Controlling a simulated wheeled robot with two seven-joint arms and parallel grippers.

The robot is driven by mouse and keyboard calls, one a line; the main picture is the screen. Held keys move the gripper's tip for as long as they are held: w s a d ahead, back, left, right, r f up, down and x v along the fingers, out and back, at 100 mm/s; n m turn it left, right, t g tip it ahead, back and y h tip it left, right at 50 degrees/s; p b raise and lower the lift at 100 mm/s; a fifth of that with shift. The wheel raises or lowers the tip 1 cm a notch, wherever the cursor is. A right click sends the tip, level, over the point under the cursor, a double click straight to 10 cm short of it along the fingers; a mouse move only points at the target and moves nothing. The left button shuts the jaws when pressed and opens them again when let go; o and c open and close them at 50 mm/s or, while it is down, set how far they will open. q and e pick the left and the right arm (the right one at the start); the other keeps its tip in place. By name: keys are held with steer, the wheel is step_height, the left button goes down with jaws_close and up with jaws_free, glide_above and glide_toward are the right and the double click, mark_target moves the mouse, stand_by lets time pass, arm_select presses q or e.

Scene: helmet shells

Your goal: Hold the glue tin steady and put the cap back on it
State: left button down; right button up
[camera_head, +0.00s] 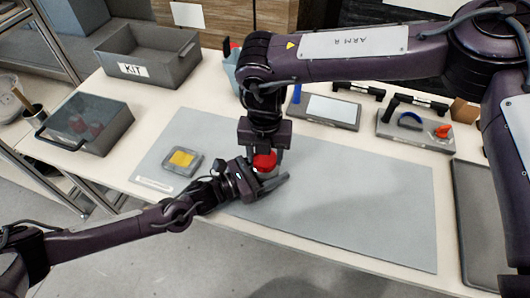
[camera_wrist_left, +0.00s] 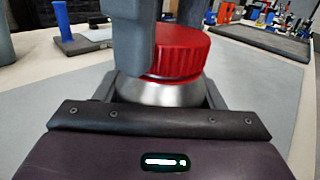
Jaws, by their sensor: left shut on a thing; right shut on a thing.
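The glue tin (camera_wrist_left: 160,93) is silver and stands on the grey mat (camera_head: 350,210). My left gripper (camera_head: 268,182) comes in from the left and is shut around the tin's body. The ridged red cap (camera_wrist_left: 182,52) sits at the tin's top, close against its silver shoulder; it also shows in the head view (camera_head: 265,162). My right gripper (camera_head: 265,155) points straight down from above and is shut on the cap. One of its grey fingers hides the cap's left part in the left wrist view. I cannot tell whether the cap is threaded on or only resting.
A clear dish with a yellow pad (camera_head: 182,158) lies left on the mat. A grey KIT bin (camera_head: 150,55) and a lidded box (camera_head: 85,125) stand at the left. Tool trays (camera_head: 415,130) line the back; a dark tray (camera_head: 485,220) is at right. The mat's right half is clear.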

steer(key=shift+m, duration=1.1)
steer(key=o, duration=1.1)
steer(key=shift+o, duration=0.2)
steer(key=shift+r, duration=0.1)
step_height(320, 180, up, 12)
arm_select(q)
steer(key=shift+c, duration=1.3)
jaws_free()
